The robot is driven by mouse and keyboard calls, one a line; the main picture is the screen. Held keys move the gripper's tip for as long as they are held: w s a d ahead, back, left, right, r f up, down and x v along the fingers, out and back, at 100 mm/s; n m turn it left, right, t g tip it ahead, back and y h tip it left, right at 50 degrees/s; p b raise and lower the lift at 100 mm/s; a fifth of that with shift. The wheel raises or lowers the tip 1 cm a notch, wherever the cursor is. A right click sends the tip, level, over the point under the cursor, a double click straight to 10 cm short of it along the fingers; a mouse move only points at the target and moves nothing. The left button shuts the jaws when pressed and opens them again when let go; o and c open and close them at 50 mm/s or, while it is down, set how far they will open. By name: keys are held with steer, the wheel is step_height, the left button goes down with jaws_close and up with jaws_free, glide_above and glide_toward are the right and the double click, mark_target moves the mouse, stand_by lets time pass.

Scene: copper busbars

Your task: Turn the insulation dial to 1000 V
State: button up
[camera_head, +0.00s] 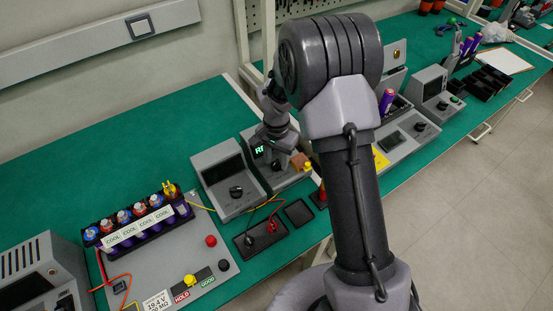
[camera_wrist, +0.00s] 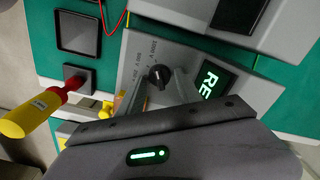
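The insulation tester is a grey box (camera_head: 285,172) with a lit green display, seen in the head view left of my arm. I cannot tell which mark the dial points to. My gripper (camera_head: 273,134) is above the tester in the head view, close to the display. In the wrist view its dark body covers the lower part of the picture, just below the dial.
A red and yellow handled tool (camera_wrist: 40,112) stands in a dark square holder in front. An orange block (camera_head: 299,160) and yellow knob are at the tester's right. A panel with several capped cells lies further left.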

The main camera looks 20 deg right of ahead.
mark_target(276, 161)
steer(key=shift+o, duration=0.2)
steer(key=shift+r, duration=0.1)
step_height(276, 161, up, 17)
steer(key=p, duration=0.6)
steer(key=shift+p, duration=0.3)
steer(key=shift+r, duration=0.1)
